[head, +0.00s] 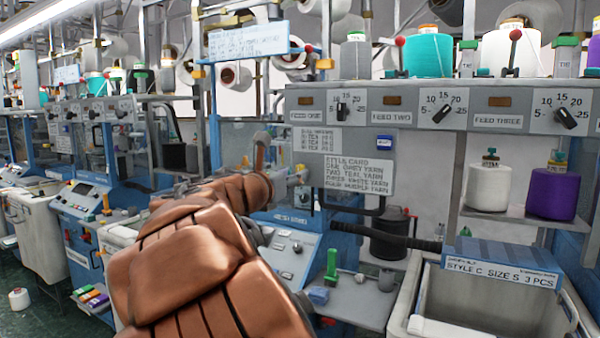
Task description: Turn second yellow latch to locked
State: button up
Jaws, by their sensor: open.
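I cannot make out a clear yellow latch in the head view. A small yellow block (325,64) sits on top of the feed rail at its left end, and I cannot tell whether it is a latch. My copper-coloured arm (200,255) reaches from the bottom edge up to the middle and covers part of the machine in front. I cannot make out my gripper; the end of the arm is lost among the machine parts. The blue-and-grey knitting machine's sloped panel (290,262) shows partly to the right of my arm.
The feed rail (450,104) carries dials and labels for feeds one to three. A style card (358,177) hangs below it. A green upright handle (332,264) stands on a ledge. A grey bin (405,300) is at lower right. White (488,188) and purple (553,194) yarn cones stand above it.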

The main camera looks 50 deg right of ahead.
jog(key=shift+x, duration=2.45)
jog(key=shift+c, duration=0.3)
grip_shut()
